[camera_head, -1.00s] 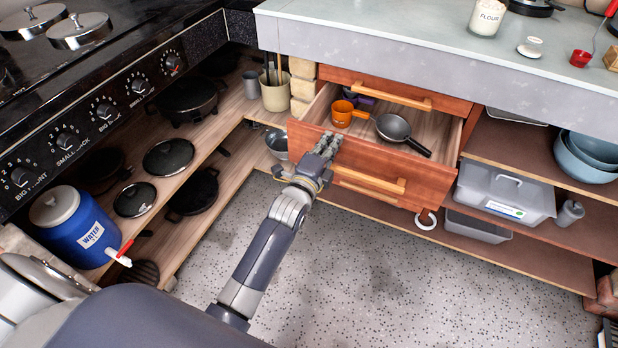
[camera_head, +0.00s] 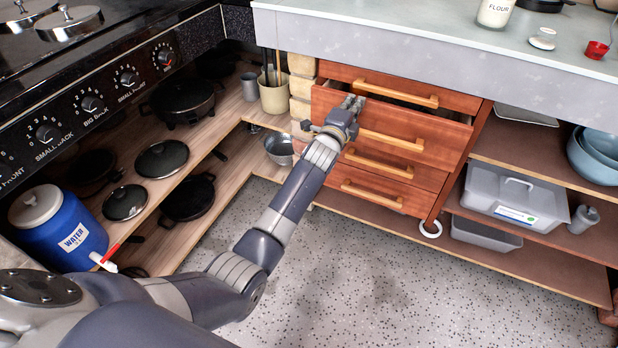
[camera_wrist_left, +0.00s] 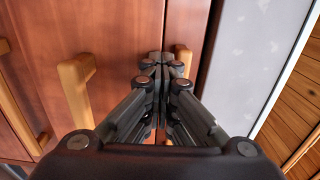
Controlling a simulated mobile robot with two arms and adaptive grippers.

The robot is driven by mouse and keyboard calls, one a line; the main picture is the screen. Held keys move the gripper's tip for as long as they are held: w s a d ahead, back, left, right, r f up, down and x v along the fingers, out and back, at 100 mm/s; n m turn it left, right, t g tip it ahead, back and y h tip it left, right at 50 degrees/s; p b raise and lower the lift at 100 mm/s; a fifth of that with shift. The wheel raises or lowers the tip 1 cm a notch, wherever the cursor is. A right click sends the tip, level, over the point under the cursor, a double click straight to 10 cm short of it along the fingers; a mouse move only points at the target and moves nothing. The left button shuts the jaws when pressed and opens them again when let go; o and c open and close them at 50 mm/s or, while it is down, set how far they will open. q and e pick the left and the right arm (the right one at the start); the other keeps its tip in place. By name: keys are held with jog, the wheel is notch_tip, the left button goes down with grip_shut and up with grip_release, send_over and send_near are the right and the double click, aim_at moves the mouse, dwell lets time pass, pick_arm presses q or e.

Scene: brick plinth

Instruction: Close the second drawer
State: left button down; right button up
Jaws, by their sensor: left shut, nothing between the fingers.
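The second drawer (camera_head: 440,146) of the red-brown wooden unit stands out a little, with a dark gap above its front. Its wooden handle (camera_head: 392,141) is clear of my fingers. My left gripper (camera_head: 352,103) is shut and empty at the upper left of this front. In the left wrist view the closed fingertips (camera_wrist_left: 163,57) are at the front's top edge, between its handle (camera_wrist_left: 76,92) and the top drawer's handle (camera_wrist_left: 183,59). Exact contact is hard to tell. The drawer's contents are hidden. My right gripper is not in view.
The top drawer (camera_head: 350,75) and the lower drawers (camera_head: 365,180) look shut. A grey countertop (camera_head: 420,45) overhangs the unit. Shelves with a grey bin (camera_head: 515,195) are at the right; pans and a blue water jug (camera_head: 62,230) are at the left. The floor in front is clear.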

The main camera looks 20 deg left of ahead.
pick_arm(q)
jog(key=shift+w, duration=0.9)
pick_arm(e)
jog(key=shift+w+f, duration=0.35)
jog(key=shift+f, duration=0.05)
